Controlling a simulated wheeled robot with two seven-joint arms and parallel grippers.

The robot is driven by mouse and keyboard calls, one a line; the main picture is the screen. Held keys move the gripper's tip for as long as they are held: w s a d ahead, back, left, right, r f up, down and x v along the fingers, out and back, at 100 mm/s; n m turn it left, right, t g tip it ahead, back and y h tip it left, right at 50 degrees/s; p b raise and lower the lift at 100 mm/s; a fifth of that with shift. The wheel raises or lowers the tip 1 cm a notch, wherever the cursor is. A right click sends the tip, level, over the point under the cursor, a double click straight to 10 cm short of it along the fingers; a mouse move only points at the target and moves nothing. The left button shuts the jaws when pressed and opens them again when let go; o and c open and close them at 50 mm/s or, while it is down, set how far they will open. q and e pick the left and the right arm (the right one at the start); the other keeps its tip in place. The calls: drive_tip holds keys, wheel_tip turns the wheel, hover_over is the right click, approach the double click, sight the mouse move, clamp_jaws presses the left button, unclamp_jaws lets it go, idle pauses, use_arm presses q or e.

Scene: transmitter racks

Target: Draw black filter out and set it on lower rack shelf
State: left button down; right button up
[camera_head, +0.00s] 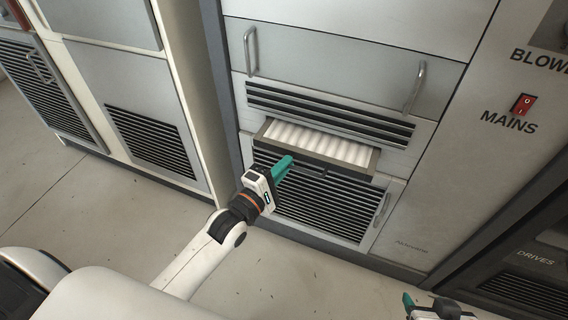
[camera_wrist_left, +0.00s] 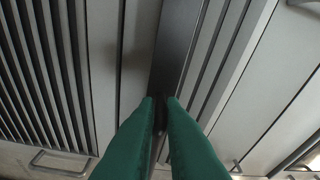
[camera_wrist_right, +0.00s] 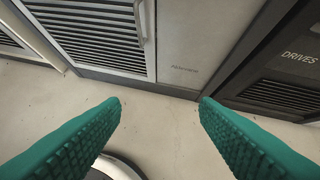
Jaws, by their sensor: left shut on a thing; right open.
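The black filter (camera_head: 345,170) is a flat dark frame with white pleats on top, sticking partly out of a slot in the grey rack cabinet. My left gripper (camera_head: 286,165) is at its front edge, left of the middle. In the left wrist view, the green fingers (camera_wrist_left: 161,102) are shut on the filter's dark edge (camera_wrist_left: 176,45). The filter's back part is hidden inside the slot. My right gripper (camera_wrist_right: 160,104) is open and empty above the floor, and partly shows at the bottom of the head view (camera_head: 432,304). I cannot make out a lower rack shelf.
A louvred panel (camera_head: 318,205) with a handle is below the filter, and another louvred strip (camera_head: 330,113) is above it. A drawer with two handles (camera_head: 335,70) is higher up. A dark DRIVES unit (camera_head: 530,265) stands at right. Floor (camera_head: 90,215) at left is clear.

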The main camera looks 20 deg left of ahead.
use_arm(q)
drive_tip(key=shift+d+p+v, duration=0.25)
drive_tip(key=shift+p+v, duration=0.3)
drive_tip(key=shift+v, duration=0.5)
drive_tip(key=shift+d+p+v, duration=0.25)
drive_tip(key=shift+p+v, duration=0.25)
drive_tip(key=shift+v, duration=0.6)
use_arm(e)
drive_tip(key=s+d+f+g+h, duration=0.1)
drive_tip(key=s+d+g, duration=0.1)
drive_tip(key=s+g, duration=0.2)
drive_tip(key=shift+s+d+f, duration=0.15)
drive_tip(key=shift+s+f, duration=0.15)
drive_tip(key=shift+s, duration=1.3)
use_arm(q)
drive_tip(key=shift+s+r, duration=0.1)
drive_tip(key=shift+s, duration=0.05)
drive_tip(key=c, duration=1.5)
unclamp_jaws()
drive_tip(key=shift+r, duration=0.1)
drive_tip(key=shift+o, duration=0.2)
